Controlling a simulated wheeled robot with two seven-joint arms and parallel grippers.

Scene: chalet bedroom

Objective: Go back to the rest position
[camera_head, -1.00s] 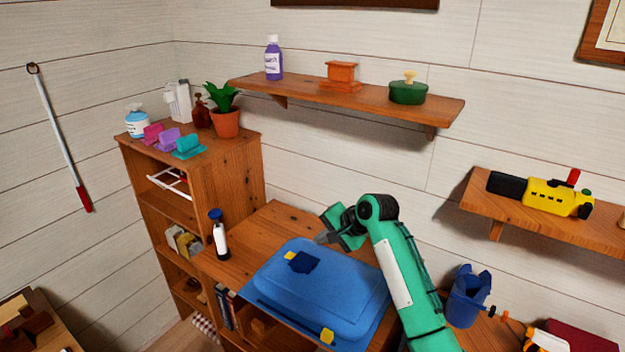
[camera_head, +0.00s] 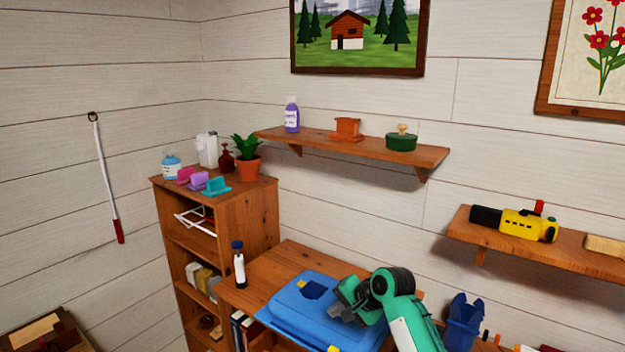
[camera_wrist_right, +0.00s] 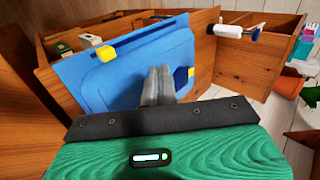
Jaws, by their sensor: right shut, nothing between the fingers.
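My right gripper (camera_head: 342,312) is shut and empty, above the right part of a blue lidded box (camera_head: 290,309) on the wooden desk. In the right wrist view the closed grey fingers (camera_wrist_right: 158,86) show in front of the blue lid (camera_wrist_right: 120,75), which has a yellow latch (camera_wrist_right: 105,54) and a dark blue patch (camera_wrist_right: 181,77). I cannot tell whether the fingertips touch the lid. My green right arm (camera_head: 400,310) comes in from the lower right. My left gripper is not in view.
A white bottle with a dark cap (camera_head: 239,268) stands on the desk (camera_head: 285,262) left of the box. A wooden shelf unit (camera_head: 250,215) stands at the left. Wall shelves hold a green pot (camera_head: 401,142) and a yellow tool (camera_head: 527,224). A blue bin (camera_head: 463,320) stands right of my arm.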

